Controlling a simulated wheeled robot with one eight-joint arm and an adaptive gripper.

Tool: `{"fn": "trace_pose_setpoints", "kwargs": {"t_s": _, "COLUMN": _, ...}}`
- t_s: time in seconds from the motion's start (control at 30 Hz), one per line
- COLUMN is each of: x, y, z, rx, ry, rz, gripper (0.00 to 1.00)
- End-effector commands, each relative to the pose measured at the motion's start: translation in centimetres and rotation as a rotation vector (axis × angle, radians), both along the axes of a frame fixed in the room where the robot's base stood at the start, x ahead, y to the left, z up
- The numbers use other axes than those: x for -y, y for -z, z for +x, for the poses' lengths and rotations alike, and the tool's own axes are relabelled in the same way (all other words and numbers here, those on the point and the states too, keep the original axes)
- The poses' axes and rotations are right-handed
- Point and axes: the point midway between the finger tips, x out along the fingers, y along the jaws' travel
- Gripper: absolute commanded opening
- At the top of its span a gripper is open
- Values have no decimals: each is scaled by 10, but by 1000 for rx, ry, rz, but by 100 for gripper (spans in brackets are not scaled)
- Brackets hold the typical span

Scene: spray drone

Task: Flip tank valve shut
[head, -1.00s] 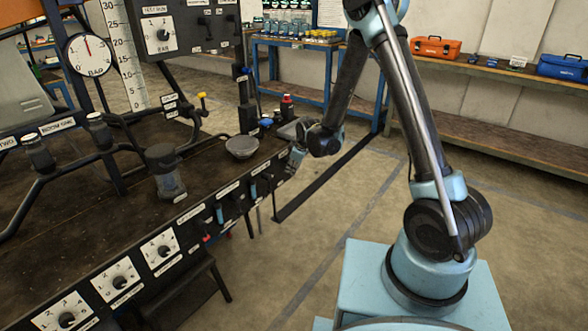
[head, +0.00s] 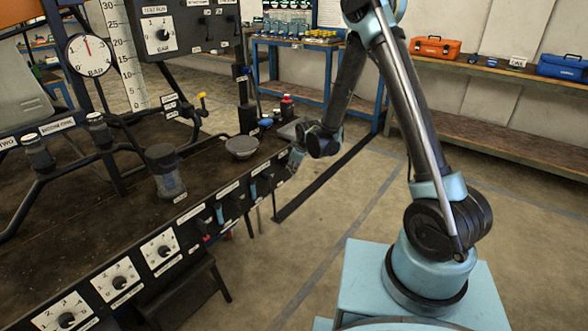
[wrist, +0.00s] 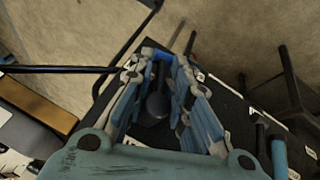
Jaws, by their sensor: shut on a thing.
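My gripper (head: 296,158) is at the right end of the black front panel (head: 140,287) of the bench. In the head view the held lever is hidden by my gripper. Other blue levers (head: 219,212) sit to the left along the panel, and one such lever (wrist: 280,157) shows at the wrist view's lower right.
A grey bowl (head: 242,146), a clear-sided jar (head: 168,175) and a red-capped bottle (head: 287,106) stand on the bench. Dials (head: 161,249) line the front panel at the left. A dark stool (head: 190,285) stands below it. The floor right of the bench is open.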

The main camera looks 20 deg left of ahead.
Motion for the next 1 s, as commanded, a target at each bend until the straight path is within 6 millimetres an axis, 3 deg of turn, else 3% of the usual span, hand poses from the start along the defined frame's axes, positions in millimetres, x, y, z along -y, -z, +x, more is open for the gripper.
{"fn": "trace_pose_setpoints", "kwargs": {"t_s": 0.5, "x": -2, "y": 2, "z": -6, "rx": -250, "ry": -1, "rz": 100, "gripper": 0}}
{"fn": "trace_pose_setpoints", "kwargs": {"t_s": 0.9, "x": -3, "y": 1, "z": -8, "rx": -281, "ry": -3, "rz": 114, "gripper": 0}}
{"fn": "trace_pose_setpoints", "kwargs": {"t_s": 0.93, "x": -3, "y": 1, "z": -8, "rx": -281, "ry": -3, "rz": 114, "gripper": 20}}
{"fn": "trace_pose_setpoints", "kwargs": {"t_s": 1.0, "x": -3, "y": 1, "z": -8, "rx": -281, "ry": -3, "rz": 114, "gripper": 29}}
